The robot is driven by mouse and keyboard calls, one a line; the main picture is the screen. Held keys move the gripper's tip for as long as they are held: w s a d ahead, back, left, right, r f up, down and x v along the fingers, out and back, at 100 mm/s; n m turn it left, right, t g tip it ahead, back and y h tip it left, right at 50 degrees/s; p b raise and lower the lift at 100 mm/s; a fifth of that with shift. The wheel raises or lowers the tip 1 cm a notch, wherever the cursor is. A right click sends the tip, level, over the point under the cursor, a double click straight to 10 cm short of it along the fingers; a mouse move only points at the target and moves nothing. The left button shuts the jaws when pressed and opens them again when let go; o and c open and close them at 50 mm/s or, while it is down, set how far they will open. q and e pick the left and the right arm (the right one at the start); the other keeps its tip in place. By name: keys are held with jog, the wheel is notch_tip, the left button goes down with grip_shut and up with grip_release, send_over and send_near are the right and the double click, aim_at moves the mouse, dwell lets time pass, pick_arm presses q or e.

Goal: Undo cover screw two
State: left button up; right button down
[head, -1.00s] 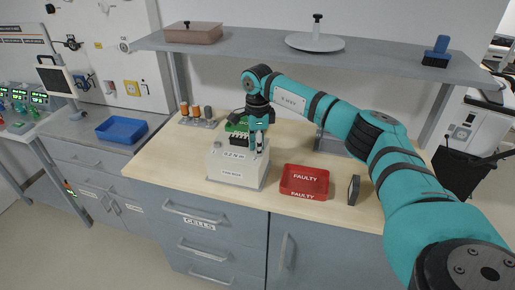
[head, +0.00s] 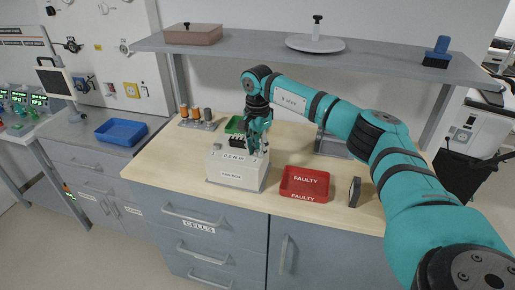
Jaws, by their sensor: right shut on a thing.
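A white box-shaped unit (head: 237,175) with printed labels stands on the wooden bench top. My right gripper (head: 258,150) points down at the right end of the unit's top. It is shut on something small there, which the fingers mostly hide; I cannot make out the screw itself. A small knob (head: 217,147) shows on the unit's top left. My left gripper does not show.
A red tray marked FAULTY (head: 304,184) stands right of the unit, with a dark upright piece (head: 354,191) beyond it. A green container (head: 236,125) and a rack of small cylinders (head: 197,118) stand behind. A grey shelf (head: 259,46) hangs above. The bench's left front is clear.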

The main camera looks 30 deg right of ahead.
aim_at(257, 151)
dwell(0.3)
jog(key=c, duration=1.2)
grip_release()
notch_tip(257, 151, up, 12)
